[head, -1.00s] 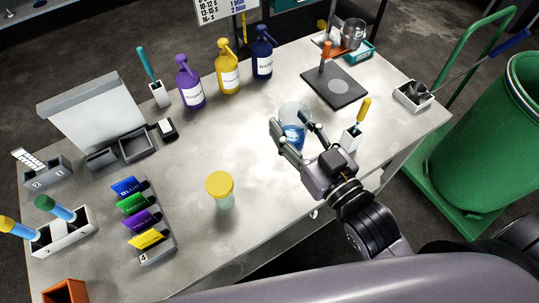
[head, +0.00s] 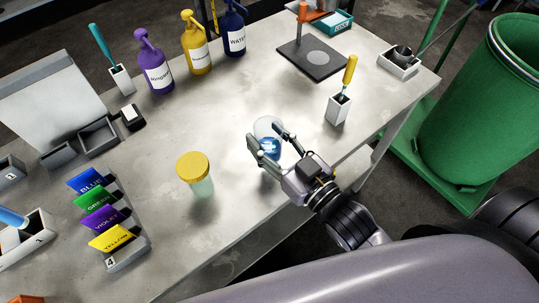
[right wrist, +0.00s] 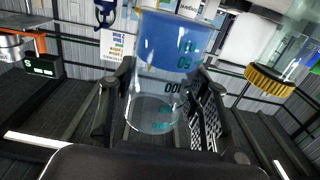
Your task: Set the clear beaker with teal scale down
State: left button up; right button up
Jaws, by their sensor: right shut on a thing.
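The clear beaker with teal scale (head: 268,127) holds blue liquid. My right gripper (head: 270,143) is shut on it near the table's front edge. In the right wrist view the beaker (right wrist: 155,112) stands between the fingers, with its teal marks upside down and the blue liquid at the top of the picture. I cannot tell whether its base touches the table (head: 235,120). My left gripper is not in view.
A yellow-lidded jar (head: 195,175) stands left of the beaker. A white holder (head: 339,108) with a yellow-handled tool and a dark plate (head: 300,68) lie beyond it. Colour-labelled cards (head: 105,220) sit farther left. Bare table surrounds the beaker.

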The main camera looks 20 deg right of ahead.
aim_at(270, 154)
jog(key=shift+f, duration=2.35)
jog(key=shift+f+b, duration=0.1)
jog(key=shift+b, duration=0.2)
jog(key=o, duration=1.2)
